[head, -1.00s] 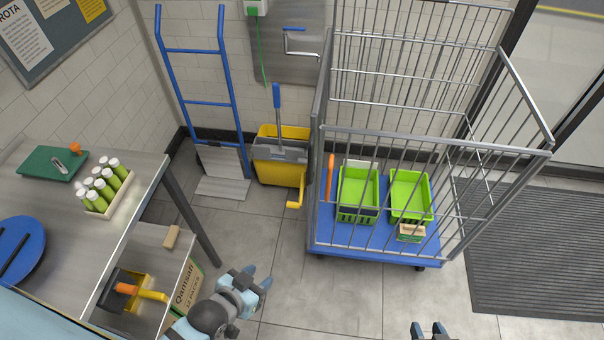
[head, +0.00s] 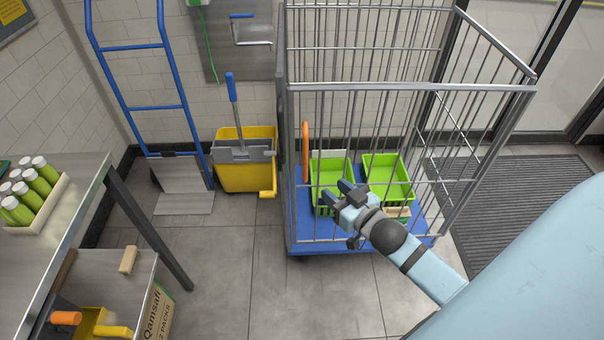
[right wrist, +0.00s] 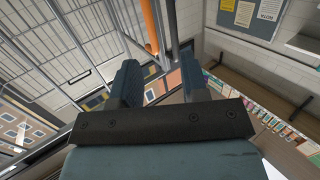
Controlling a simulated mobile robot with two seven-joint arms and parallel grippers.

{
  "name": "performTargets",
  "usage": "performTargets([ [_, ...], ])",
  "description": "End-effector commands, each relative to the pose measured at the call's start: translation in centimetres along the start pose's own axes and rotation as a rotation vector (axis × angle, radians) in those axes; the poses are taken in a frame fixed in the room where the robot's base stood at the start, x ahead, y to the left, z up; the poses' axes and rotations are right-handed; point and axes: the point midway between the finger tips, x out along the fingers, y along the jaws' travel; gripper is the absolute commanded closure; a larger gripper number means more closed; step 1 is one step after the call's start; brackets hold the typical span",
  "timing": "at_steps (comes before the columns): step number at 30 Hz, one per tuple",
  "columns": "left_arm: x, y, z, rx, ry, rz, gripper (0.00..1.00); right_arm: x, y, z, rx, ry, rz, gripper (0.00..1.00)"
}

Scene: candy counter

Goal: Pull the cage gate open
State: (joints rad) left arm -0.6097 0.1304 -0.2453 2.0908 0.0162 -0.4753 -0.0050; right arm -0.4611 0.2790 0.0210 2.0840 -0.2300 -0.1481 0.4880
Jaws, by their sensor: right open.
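The cage (head: 411,88) is a grey wire-barred trolley on a blue base (head: 310,248), and its barred front gate looks shut. An upright orange handle (head: 305,150) is near the left side of the front bars. My right gripper (head: 341,190) is in front of the gate, right of the handle and lower, with its fingers apart and nothing between them. In the right wrist view, the orange handle (right wrist: 150,25) appears beyond the open fingers (right wrist: 158,78). Any contact with the bars is unclear. My left gripper is out of view.
Two green crates (head: 388,178) are inside the cage. A yellow mop bucket (head: 246,172) and a blue hand truck (head: 150,110) stand to its left. A steel table (head: 75,200) is at the far left. The floor before the cage is clear.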

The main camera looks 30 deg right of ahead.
Motion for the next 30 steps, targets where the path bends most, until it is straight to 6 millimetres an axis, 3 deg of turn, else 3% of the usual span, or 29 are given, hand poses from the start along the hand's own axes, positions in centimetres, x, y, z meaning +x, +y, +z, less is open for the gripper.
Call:
performTargets([
  [1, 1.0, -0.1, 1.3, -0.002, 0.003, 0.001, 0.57, 0.5, 0.8, 0.8, -0.001, 0.031, 0.004, 0.59],
  [11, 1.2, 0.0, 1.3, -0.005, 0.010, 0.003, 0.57, 2.6, 2.2, -0.8, 0.006, 0.096, 0.009, 0.59],
  [24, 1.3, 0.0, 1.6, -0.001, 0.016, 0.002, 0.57, 11.3, 2.3, -1.5, 0.006, 0.094, 0.009, 0.59],
  [30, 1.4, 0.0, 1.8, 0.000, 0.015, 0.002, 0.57, 13.9, 2.3, -1.7, 0.007, 0.093, 0.009, 0.59],
])
